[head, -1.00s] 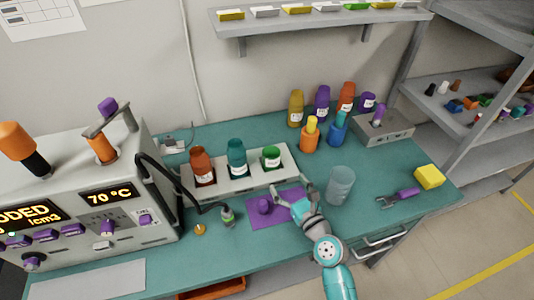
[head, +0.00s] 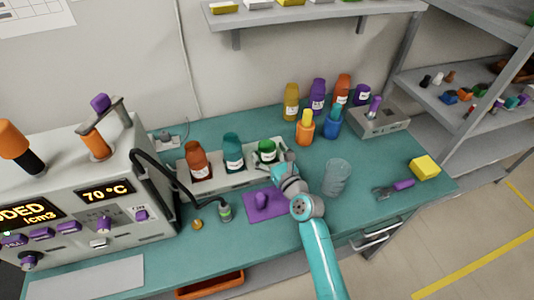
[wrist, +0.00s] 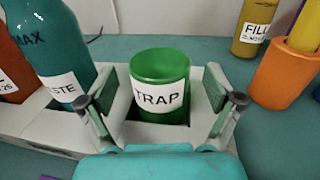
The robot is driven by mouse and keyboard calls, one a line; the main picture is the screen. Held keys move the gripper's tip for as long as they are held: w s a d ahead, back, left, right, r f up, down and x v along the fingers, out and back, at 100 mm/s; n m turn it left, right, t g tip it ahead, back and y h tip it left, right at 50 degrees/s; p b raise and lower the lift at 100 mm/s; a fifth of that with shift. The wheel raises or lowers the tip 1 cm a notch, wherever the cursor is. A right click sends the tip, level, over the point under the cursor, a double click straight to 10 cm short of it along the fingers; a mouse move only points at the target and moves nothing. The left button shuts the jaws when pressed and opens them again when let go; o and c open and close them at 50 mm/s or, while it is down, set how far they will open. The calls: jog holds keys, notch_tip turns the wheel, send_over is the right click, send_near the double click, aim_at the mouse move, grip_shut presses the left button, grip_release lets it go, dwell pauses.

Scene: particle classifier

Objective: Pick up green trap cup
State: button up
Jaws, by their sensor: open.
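The green trap cup (wrist: 160,88) stands upright in the right slot of a white rack, with a white TRAP label facing the wrist camera. It also shows in the head view (head: 267,150), partly hidden by my gripper. My gripper (wrist: 165,105) is open, with one finger on the left and one on the right of the cup. The fingers appear apart from its sides. In the head view my gripper (head: 282,170) is just in front of the cup.
The white rack (head: 215,182) also holds a teal bottle (head: 233,150) and an orange bottle (head: 196,160) left of the cup. A purple mat (head: 262,207) lies in front. A clear beaker (head: 336,177) stands to the right. Several bottles stand behind.

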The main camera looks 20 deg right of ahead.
jog(key=shift+w, duration=0.3)
jog(key=c, duration=1.3)
